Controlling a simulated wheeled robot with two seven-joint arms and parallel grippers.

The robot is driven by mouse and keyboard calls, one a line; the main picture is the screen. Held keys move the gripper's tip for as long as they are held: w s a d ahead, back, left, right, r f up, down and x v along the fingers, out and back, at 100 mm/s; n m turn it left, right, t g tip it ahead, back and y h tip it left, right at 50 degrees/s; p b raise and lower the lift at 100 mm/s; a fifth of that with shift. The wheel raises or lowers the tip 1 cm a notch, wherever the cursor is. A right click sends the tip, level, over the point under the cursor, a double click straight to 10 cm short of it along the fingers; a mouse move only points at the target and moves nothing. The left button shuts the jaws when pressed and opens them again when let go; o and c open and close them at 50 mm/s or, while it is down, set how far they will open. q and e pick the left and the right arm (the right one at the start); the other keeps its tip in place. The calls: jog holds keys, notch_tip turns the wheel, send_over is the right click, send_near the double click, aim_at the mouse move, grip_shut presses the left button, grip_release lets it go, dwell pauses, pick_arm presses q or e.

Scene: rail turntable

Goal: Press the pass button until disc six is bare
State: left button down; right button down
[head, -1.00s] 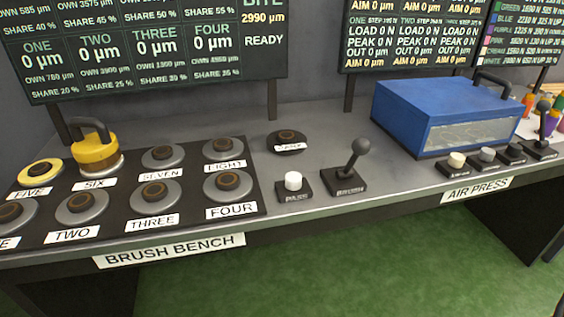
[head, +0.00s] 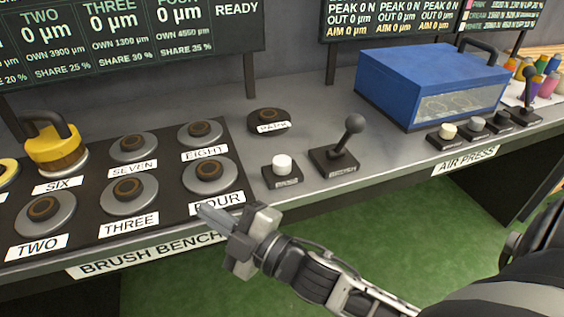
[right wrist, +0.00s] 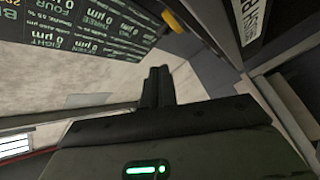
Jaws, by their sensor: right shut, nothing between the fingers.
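A white push button (head: 282,165) stands on a small black base on the bench; its front label is too small to read. Disc six (head: 58,176) is largely covered by a yellow brush head (head: 55,150) with a black handle, standing upright on it behind the SIX label. My right gripper (head: 206,212) is shut and empty, over the bench's front edge by the FOUR label, left of and nearer than the white button. Its closed fingers also show in the right wrist view (right wrist: 157,86). My left gripper is not in view.
A lever (head: 343,148) stands right of the button. Disc four (head: 210,174), disc eight (head: 200,132) and a park pad (head: 268,121) lie around it. A blue press box (head: 430,85) stands at right. The board (head: 130,30) shows 0 µm readings and READY.

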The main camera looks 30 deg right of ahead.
jog(key=s+a+r+n+g+y+b, duration=0.15)
jog(key=a+r+n+g+y, duration=0.35)
jog(key=n, duration=1)
jog(key=s+a+r+n+g+y, duration=0.25)
jog(key=r+n+g+y, duration=0.4)
jog(key=n, duration=0.85)
jog(key=w+d+f+n+h+b, duration=0.1)
jog(key=w+d+f+n+h, duration=0.15)
jog(key=d+n+h, duration=0.35)
jog(key=w+d+f+n+h+b, duration=0.1)
jog(key=w+d+f+n+h, duration=0.2)
jog(key=n+h, duration=0.35)
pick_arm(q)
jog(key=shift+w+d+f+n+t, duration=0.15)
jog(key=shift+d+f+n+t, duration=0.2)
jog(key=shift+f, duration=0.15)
pick_arm(e)
jog(key=w+d+r+n+t+h, duration=0.1)
jog(key=w+d+r+h, duration=0.1)
jog(key=d, duration=0.6)
jog(key=w+d+r+n+t+h, duration=0.1)
jog(key=w+d+r+t+h, duration=0.1)
jog(key=d+h, duration=0.4)
jog(key=d+r, duration=0.1)
jog(key=d, duration=0.1)
jog(key=shift+w+d+r+n+h, duration=0.2)
jog(key=shift+d+r+n+h, duration=0.1)
jog(key=shift+d+r+n, duration=0.1)
